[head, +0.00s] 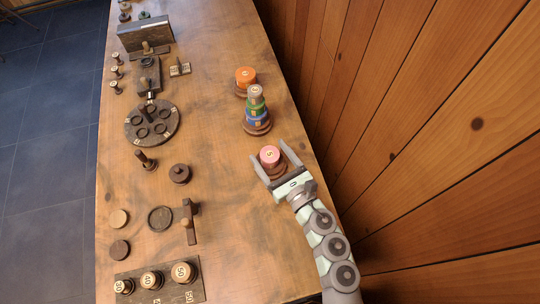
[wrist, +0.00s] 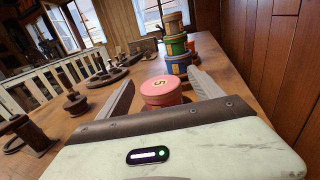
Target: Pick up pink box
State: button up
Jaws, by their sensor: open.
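The pink box (head: 269,154) is a short round box with a number on its lid, and it sits on a brown round base on the table near the wood wall. In the wrist view the pink box (wrist: 161,90) shows between the two fingers. My gripper (head: 273,154) is open, with one finger to each side of the pink box. The fingers also flank it in the wrist view (wrist: 160,84). I cannot tell whether either finger touches it. The lower part of the box is partly hidden behind my gripper body in the wrist view.
Beyond the pink box stands a stack of blue, green and tan round boxes (head: 256,112), with an orange box (head: 245,76) behind it. The wood wall (head: 400,110) rises close on the right. Dark wooden pieces, including a round tray (head: 133,127), occupy the left side; the table's middle is mostly clear.

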jog(key=x, duration=0.3)
jog(key=shift+w+a, duration=0.2)
jog(key=shift+w, duration=0.1)
jog(key=shift+c, duration=0.5)
jog(key=c, duration=1.3)
